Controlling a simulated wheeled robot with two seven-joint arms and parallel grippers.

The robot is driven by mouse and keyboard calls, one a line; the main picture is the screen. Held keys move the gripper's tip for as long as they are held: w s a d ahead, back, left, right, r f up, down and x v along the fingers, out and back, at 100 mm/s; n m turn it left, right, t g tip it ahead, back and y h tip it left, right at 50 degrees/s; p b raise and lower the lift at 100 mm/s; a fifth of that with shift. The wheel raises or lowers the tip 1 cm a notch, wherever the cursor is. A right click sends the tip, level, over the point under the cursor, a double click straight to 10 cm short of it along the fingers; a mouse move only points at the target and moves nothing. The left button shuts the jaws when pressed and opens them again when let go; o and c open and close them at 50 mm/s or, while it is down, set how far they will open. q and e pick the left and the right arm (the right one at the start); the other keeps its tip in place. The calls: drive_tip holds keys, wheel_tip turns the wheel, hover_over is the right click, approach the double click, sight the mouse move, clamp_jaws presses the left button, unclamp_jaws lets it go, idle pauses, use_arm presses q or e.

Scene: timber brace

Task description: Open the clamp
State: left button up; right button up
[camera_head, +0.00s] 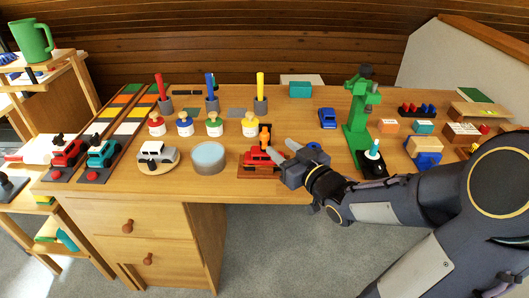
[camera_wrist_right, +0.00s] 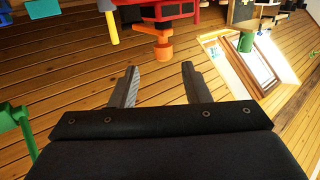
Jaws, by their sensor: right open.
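In the right wrist view the orange handle (camera_wrist_right: 162,45) is straight ahead of the open fingertips (camera_wrist_right: 159,72). A gap shows between the fingertips and the handle, and nothing is between the fingers. The red part beside it (camera_wrist_right: 168,12) is cut by the top edge. My left gripper is not in view.
A round tin (camera_head: 208,158) and a white car (camera_head: 157,154) stand left of the base. Several paint jars (camera_head: 213,127) stand behind. A green press (camera_head: 357,120) stands to the right, behind my right arm. Bare wood lies right of the jars.

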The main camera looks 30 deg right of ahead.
sight(267, 138)
drive_tip(key=shift+t, duration=0.3)
drive_tip(key=w, duration=0.5)
drive_tip(key=w+a, duration=0.1)
drive_tip(key=w, duration=0.2)
clamp_jaws()
